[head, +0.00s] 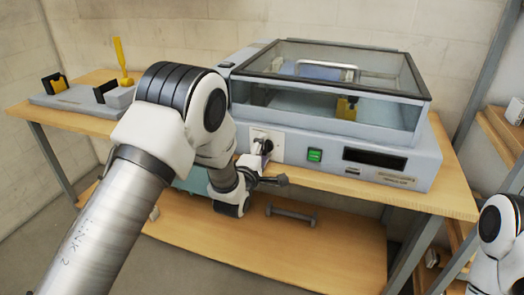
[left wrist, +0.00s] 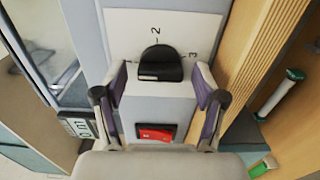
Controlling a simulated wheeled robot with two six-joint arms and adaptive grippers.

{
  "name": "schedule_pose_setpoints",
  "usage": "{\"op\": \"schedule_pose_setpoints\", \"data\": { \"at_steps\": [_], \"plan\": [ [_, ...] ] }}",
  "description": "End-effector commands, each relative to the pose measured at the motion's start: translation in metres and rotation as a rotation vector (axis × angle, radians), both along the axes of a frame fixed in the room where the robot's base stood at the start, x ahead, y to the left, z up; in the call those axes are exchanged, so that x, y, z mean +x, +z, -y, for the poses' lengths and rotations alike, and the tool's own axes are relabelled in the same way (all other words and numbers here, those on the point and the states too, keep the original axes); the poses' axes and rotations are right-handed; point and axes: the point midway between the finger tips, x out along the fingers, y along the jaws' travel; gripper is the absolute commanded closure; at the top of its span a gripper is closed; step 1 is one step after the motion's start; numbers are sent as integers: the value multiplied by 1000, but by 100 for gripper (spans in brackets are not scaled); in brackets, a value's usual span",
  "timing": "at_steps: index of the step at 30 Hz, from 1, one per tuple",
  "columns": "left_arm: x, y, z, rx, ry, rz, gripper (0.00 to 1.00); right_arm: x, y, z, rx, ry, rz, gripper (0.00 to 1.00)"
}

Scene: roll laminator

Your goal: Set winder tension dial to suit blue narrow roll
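The tension dial is a black knob (left wrist: 160,64) on a white plate (left wrist: 120,25) marked with 2 and 3. The 2 sits straight beyond the knob, and another mark is partly hidden. In the head view the plate (head: 277,137) is on the front of the grey laminator (head: 412,178). My left gripper (left wrist: 160,88) is open, with one finger on each side of the knob and a gap visible on both sides. In the head view my left gripper (head: 262,165) is at the plate, partly hidden by my arm. No blue roll can be made out. My right gripper is out of frame.
A green switch (head: 315,155) and a dark display (head: 374,159) are right of the dial. A glass-lidded chamber (head: 330,75) is above. A grey stand with a yellow post (head: 121,60) is at the left. A grey bar (head: 291,215) lies on the lower shelf.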

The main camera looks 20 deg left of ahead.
Motion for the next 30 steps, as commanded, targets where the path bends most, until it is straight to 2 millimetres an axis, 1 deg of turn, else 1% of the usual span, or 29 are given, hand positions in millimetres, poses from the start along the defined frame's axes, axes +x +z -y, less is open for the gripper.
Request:
{"op": "schedule_pose_setpoints", "data": {
  "at_steps": [5,8,11,15,18,21,24,30],
  "plan": [
    [-4,-1,0,0,1,-2,29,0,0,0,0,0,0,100],
    [-17,-2,-1,1,1,-5,29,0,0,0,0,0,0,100],
    [-40,-1,-1,1,0,-5,29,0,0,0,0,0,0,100],
    [-77,-1,-2,1,0,-5,29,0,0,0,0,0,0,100],
    [-99,-1,-3,1,-1,-5,29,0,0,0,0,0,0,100],
    [-113,-1,-3,1,-1,-3,29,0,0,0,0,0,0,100],
    [-119,-1,-3,0,-1,-1,29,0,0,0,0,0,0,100],
    [-119,-1,-3,0,-1,-1,29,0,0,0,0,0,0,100]
  ]
}}
